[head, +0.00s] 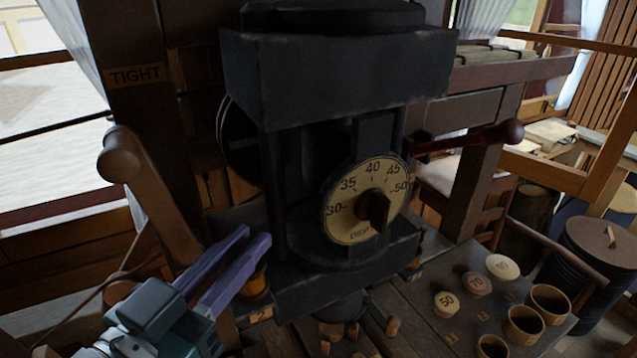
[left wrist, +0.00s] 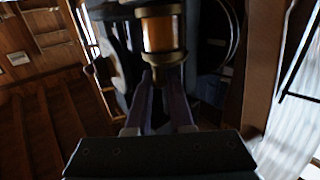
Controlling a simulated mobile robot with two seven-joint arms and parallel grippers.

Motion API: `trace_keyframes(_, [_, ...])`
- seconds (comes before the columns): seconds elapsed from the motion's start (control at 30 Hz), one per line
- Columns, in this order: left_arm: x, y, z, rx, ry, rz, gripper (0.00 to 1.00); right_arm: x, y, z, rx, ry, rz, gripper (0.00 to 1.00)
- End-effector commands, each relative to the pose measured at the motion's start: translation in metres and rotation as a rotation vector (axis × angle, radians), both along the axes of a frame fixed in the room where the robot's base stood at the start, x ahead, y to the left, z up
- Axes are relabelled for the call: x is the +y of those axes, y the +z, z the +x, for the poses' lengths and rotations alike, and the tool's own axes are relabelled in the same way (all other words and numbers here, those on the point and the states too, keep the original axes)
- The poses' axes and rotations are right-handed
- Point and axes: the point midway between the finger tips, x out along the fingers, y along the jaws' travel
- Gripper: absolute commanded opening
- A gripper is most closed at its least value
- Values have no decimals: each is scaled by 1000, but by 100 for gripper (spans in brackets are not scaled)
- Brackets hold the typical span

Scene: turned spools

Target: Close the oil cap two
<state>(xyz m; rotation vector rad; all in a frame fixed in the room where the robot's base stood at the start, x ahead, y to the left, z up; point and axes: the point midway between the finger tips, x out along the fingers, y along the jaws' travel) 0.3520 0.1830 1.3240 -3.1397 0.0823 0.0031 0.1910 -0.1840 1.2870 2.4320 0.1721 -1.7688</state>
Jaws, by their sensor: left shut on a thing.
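An oil cup with an amber body (head: 257,280) stands on the front left of the black machine, just behind a small plate marked 2 (head: 262,314). In the left wrist view its amber glass (left wrist: 163,34) shows between brass ends. My left gripper (head: 254,240) comes in from the lower left with its purple fingers at the cup's top. In the left wrist view the fingers (left wrist: 165,78) are shut on the brass end (left wrist: 165,58), which I take for oil cap two. The fingers hide part of the cap, so how it is seated cannot be told. My right gripper is out of view.
The black machine (head: 335,75) carries a dial (head: 348,222) and a red-knobbed lever (head: 507,131). A wooden lever (head: 150,190) rises at left, below a TIGHT sign (head: 137,76). Numbered discs (head: 446,304) and wooden cups (head: 523,325) stand on the bench at right.

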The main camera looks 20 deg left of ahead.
Motion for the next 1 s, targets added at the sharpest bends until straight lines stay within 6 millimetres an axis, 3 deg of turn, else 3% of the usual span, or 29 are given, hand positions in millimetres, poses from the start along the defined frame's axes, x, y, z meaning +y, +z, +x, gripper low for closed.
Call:
trace_keyframes(0.3, [-4, 0, 4, 0, 123, -2, 0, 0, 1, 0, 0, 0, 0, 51])
trace_keyframes(0.83, [-4, 0, 5, -2, 146, 0, 0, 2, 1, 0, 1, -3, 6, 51])
trace_keyframes(0.87, [-4, 0, 5, -2, 146, 0, 21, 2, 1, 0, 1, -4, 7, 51])
trace_keyframes(1.0, [-4, 0, 5, -2, 146, -1, 37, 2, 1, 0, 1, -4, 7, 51])
